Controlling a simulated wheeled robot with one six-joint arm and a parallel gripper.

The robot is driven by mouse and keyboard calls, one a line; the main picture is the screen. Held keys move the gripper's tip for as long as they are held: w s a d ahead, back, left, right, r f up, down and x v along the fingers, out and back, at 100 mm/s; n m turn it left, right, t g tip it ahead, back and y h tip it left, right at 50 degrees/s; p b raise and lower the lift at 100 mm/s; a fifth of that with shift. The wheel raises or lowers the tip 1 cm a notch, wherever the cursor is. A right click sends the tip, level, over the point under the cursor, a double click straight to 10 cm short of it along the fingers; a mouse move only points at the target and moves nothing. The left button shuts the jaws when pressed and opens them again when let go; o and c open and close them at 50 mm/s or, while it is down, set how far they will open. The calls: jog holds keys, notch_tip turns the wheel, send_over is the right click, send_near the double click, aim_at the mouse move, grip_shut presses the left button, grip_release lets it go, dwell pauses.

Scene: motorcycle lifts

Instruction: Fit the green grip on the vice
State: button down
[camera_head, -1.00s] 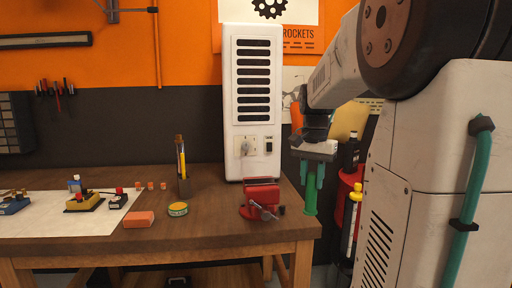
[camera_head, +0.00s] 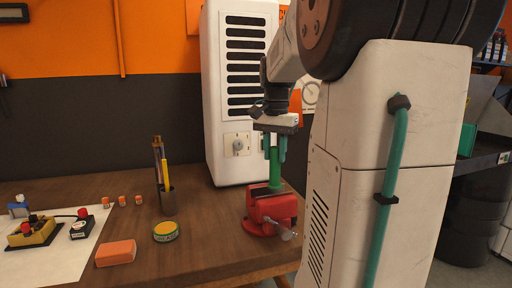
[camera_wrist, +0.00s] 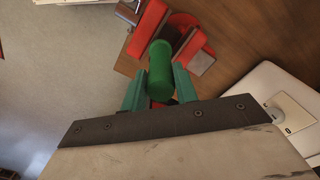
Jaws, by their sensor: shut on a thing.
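The red vice (camera_head: 270,212) stands near the right front corner of the wooden bench, with a grey handle bar at its front. My gripper (camera_head: 274,150) is shut on the green grip (camera_head: 274,170), which hangs upright below the fingers. In the head view the grip's lower end is at the top of the vice, by its jaws; whether it touches is hard to tell. In the wrist view the green grip (camera_wrist: 160,70) lies between the teal fingers, with the red vice (camera_wrist: 172,38) behind it.
A white vented cabinet (camera_head: 240,95) stands behind the vice. A pencil holder (camera_head: 166,198), a yellow-topped green tin (camera_head: 165,231) and an orange block (camera_head: 116,253) lie to the left. Small parts sit on a white sheet further left. The bench edge is close to the vice.

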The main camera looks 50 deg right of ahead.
aim_at(271, 172)
jog(key=shift+w+f, duration=0.1)
jog(key=shift+w, duration=0.45)
jog(key=shift+f, duration=2.1)
jog(key=shift+a, duration=0.1)
jog(key=shift+f, duration=1.05)
jog(key=c, duration=0.6)
grip_release()
